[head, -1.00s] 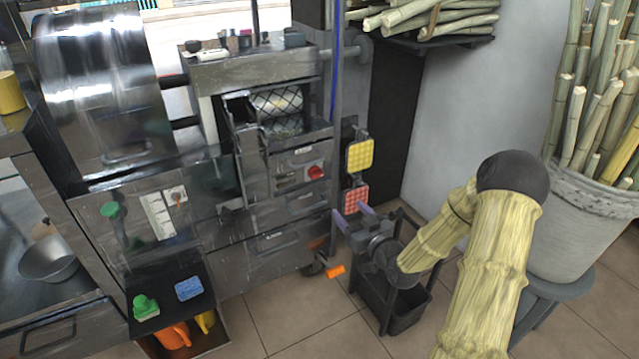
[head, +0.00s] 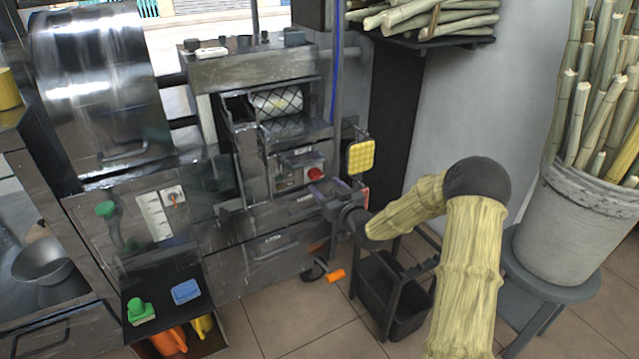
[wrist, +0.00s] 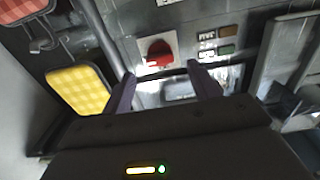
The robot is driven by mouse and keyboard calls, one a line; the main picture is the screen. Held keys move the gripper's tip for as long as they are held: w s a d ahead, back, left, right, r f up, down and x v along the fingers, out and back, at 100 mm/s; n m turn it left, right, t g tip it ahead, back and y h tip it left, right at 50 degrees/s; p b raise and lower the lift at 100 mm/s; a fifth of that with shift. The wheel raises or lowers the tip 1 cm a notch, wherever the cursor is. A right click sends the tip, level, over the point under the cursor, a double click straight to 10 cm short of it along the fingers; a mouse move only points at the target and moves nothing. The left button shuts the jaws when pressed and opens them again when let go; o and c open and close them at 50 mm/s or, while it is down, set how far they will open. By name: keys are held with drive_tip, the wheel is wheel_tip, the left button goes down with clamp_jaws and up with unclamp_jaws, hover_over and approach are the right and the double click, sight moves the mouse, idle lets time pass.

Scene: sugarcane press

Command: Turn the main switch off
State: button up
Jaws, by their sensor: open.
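A red rotary knob (head: 315,173) sits on the metal front panel of the press and looks like the main switch. In the wrist view the red knob (wrist: 158,53) is on a pale square plate, ahead of the space between my fingertips. My gripper (head: 329,187) is open and empty, just below and to the right of the knob in the head view. Its two purple fingers (wrist: 162,71) point at the panel in the wrist view. A gap to the knob seems to remain, but its size is hard to tell.
A yellow pad (head: 360,156) hangs right of the panel; it is also left of my fingers in the wrist view (wrist: 78,90). Small labelled buttons (wrist: 217,41) are right of the knob. A black bin (head: 385,290) stands below my arm. A potted cane planter (head: 570,225) is at right.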

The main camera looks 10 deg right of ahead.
sight(318, 178)
drive_tip(key=b+x, duration=0.1)
drive_tip(key=x, duration=0.4)
drive_tip(key=c, duration=1)
